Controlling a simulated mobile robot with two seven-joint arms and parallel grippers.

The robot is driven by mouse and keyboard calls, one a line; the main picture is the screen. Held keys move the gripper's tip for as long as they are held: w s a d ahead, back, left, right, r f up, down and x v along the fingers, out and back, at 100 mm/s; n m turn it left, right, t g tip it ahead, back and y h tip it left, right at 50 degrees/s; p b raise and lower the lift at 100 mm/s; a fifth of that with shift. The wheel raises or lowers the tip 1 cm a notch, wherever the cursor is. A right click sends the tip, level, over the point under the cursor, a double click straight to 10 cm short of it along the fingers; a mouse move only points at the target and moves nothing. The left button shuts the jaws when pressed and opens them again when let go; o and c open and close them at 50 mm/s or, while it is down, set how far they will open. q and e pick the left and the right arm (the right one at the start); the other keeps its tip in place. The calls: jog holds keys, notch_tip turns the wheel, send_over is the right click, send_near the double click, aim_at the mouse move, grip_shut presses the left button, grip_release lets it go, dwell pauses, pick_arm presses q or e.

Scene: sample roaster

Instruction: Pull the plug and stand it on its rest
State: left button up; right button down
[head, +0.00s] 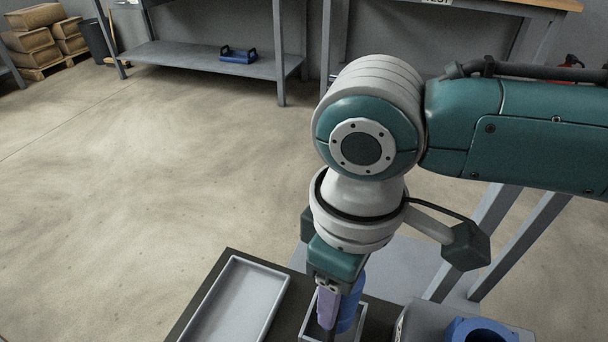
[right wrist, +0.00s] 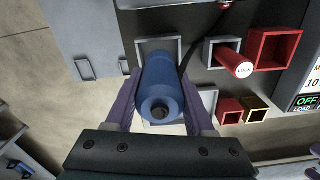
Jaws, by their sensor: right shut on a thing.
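My right gripper (head: 338,308) points down over the bench at the bottom of the head view. Its purple fingers are shut on a blue cylinder (head: 350,306), which looks like the plug. In the right wrist view, the gripper (right wrist: 160,102) has one finger on each side of this blue plug (right wrist: 160,80), whose dark-centred end faces the camera. A grey-walled square (right wrist: 143,46) shows behind the plug. I cannot tell whether the plug's far end is in it or above it. No rest can be picked out for certain. My left gripper is not in view.
A grey tray (head: 213,316) lies left of the gripper. A blue ring (head: 478,332) sits on a grey block at the right. The wrist view shows a red LOCK piece (right wrist: 236,64), an open red box (right wrist: 275,65), a small gold-rimmed box (right wrist: 255,120) and a dark cable (right wrist: 191,50).

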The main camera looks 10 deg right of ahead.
jog(key=shift+f, duration=0.4)
jog(key=shift+f+b, duration=1.1)
jog(key=shift+f, duration=0.4)
jog(key=shift+c, duration=0.9)
grip_release()
notch_tip(320, 180, up, 9)
jog(key=p, duration=0.3)
jog(key=shift+p, duration=0.4)
jog(key=shift+r, duration=0.45)
